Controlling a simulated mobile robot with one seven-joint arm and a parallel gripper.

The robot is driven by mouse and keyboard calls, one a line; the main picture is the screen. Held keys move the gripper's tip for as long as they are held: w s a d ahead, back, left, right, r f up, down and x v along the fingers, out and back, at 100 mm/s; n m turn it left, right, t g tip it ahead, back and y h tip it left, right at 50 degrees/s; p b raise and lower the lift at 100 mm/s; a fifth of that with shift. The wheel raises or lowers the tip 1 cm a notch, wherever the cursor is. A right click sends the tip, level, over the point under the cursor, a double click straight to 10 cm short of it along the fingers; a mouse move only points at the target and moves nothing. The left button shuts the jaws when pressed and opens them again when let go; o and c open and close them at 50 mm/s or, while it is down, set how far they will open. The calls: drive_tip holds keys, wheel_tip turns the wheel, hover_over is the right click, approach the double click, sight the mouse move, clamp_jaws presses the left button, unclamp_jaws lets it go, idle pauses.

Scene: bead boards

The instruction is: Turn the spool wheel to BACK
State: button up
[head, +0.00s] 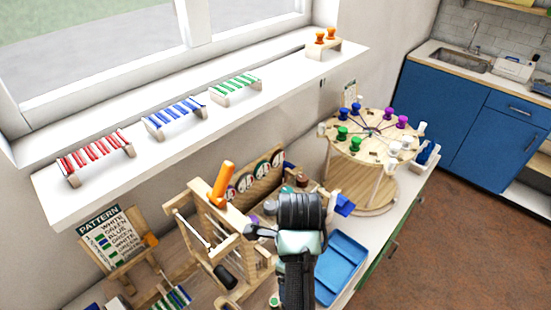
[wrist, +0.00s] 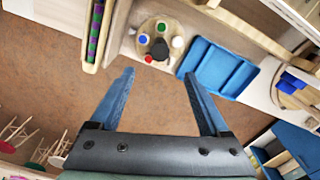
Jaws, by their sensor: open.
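The spool wheel (head: 365,132) is a round, pale wooden disc on a stand at the right end of the counter in the head view. Green, purple and white spools stand around its rim, and dark lines run out from its centre. I cannot read any BACK mark. My gripper (wrist: 160,88) is open and empty in the wrist view, with its two blue fingers spread wide apart. In the head view my arm stands left of the wheel and apart from it, and the fingertips are not clear there.
A wooden frame with an orange handle (head: 222,183) stands left of my arm. A pattern board (head: 107,240) is farther left. The window shelf (head: 245,118) holds small coloured racks. A small bead disc (wrist: 143,53) shows in the wrist view.

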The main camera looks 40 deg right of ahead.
wheel_tip(320, 180, down, 13)
drive_tip(key=shift+s+r+b, duration=0.15)
drive_tip(key=shift+b, duration=0.45)
clamp_jaws()
idle(0.3)
